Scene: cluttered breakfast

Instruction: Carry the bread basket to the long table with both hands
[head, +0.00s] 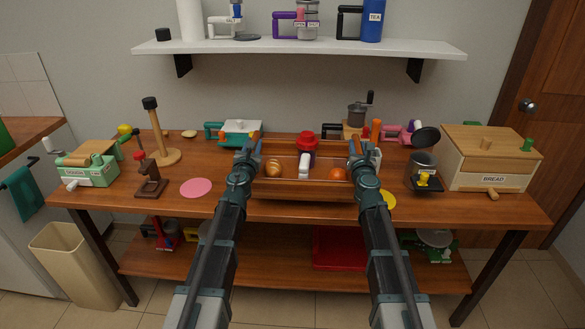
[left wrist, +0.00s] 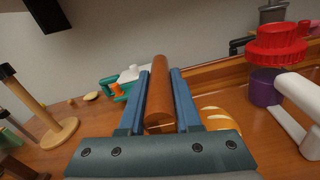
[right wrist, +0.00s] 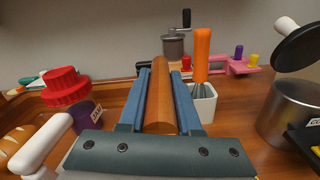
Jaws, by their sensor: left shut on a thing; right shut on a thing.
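The wooden bread basket (head: 303,187) is at the middle of the long table (head: 225,203), between my two grippers. I cannot tell whether its base touches the tabletop. My left gripper (head: 249,145) is shut on its left handle, a round wooden bar that shows between the fingers in the left wrist view (left wrist: 158,95). My right gripper (head: 361,149) is shut on the right handle, which shows in the right wrist view (right wrist: 161,100). A scored bread roll (head: 273,167) and an orange-brown roll (head: 338,174) show within the basket's outline.
A red-topped purple jar (head: 307,142) and a white handle (head: 304,166) show at the basket's middle. A pink disc (head: 196,188) lies left, a yellow disc (head: 389,199) right. A canister (head: 422,166) and bread box (head: 490,160) stand right. A wooden stand (head: 160,140) is left.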

